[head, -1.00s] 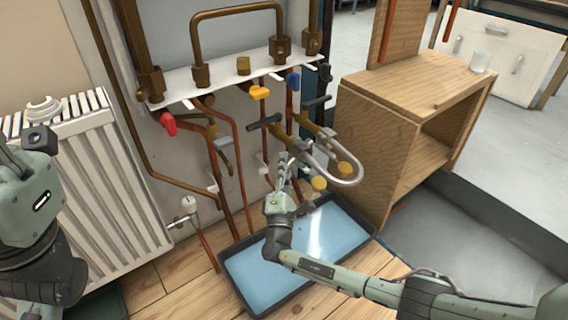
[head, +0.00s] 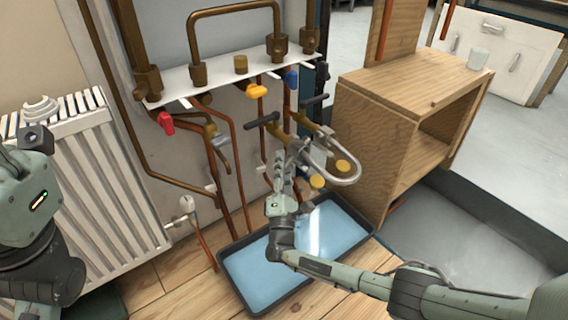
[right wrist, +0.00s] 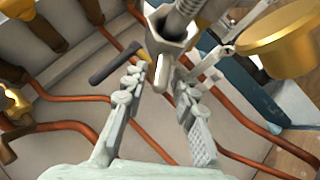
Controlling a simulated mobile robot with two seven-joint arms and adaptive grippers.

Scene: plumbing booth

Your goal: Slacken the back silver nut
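A silver U-shaped braided hose (head: 352,172) hangs from brass valves with dark levers in the head view. A silver hex nut (right wrist: 168,38) on the hose end fills the top middle of the right wrist view. My right gripper (head: 288,153) is at the near-left end of the hose, and its tips overlap the hose fitting there. In the right wrist view my right gripper (right wrist: 163,85) is open, its ridged fingers apart with the nut just beyond and between the tips. Contact cannot be told. The other hose end is partly hidden. My left arm is at the left edge, its fingers out of view.
A blue tray with a dark rim (head: 262,309) lies on the floor below. Copper pipes (head: 238,170) and red (head: 166,122) and yellow (head: 257,91) valve handles are left of the hose. A wooden cabinet (head: 370,150) stands close right. A radiator (head: 100,185) is at left.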

